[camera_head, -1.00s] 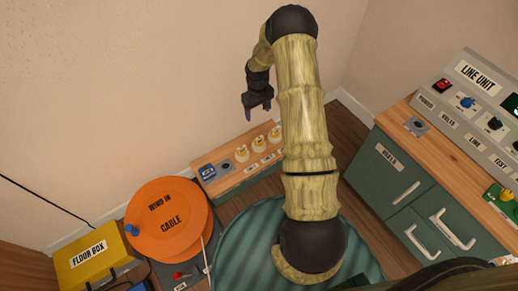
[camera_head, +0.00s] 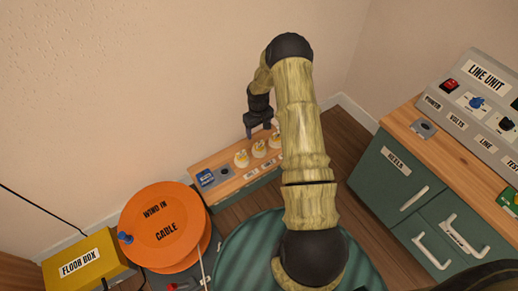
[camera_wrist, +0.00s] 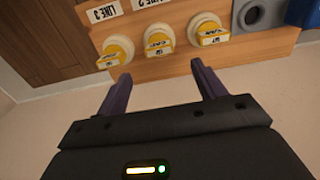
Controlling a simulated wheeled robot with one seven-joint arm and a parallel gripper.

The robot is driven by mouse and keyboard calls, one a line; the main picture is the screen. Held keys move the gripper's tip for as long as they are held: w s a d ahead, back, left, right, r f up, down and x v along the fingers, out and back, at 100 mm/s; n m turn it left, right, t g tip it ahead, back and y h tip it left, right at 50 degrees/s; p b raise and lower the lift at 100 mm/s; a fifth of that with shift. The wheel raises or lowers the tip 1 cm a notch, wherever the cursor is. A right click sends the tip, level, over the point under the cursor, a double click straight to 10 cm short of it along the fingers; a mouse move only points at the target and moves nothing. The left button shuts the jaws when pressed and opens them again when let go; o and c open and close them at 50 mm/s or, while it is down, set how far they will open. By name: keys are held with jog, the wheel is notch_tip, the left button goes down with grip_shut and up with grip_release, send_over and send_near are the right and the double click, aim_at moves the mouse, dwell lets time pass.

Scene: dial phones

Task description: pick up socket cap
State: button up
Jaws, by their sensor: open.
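Three round white caps with yellow tops sit in a row on the low wooden shelf (camera_head: 200,163). In the head view they are the left cap (camera_head: 241,159), the middle cap (camera_head: 259,148) and the right cap (camera_head: 275,140), partly behind my arm. The wrist view shows them as well, with the middle one (camera_wrist: 159,42) ahead of the fingers. I cannot tell which is the socket cap. My gripper (camera_head: 258,132) is open and empty, above and close to the row. Its two fingers (camera_wrist: 160,72) point at the caps without visible contact.
A grey socket (camera_wrist: 250,14) and a blue item (camera_wrist: 302,12) sit beside the caps. An orange cable reel (camera_head: 165,225) and yellow floor box (camera_head: 82,262) stand left. A green cabinet (camera_head: 385,185) with the line unit (camera_head: 475,85) is at the right.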

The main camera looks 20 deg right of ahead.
aim_at(259, 142)
notch_tip(259, 142, down, 4)
jog(key=shift+d+r+b, duration=0.1)
jog(key=shift+b, duration=0.65)
jog(key=f+b, duration=0.4)
jog(key=f, duration=0.1)
jog(key=shift+s+f, duration=0.2)
jog(key=shift+r, duration=0.1)
jog(key=c, duration=1.2)
jog(key=shift+r, duration=0.1)
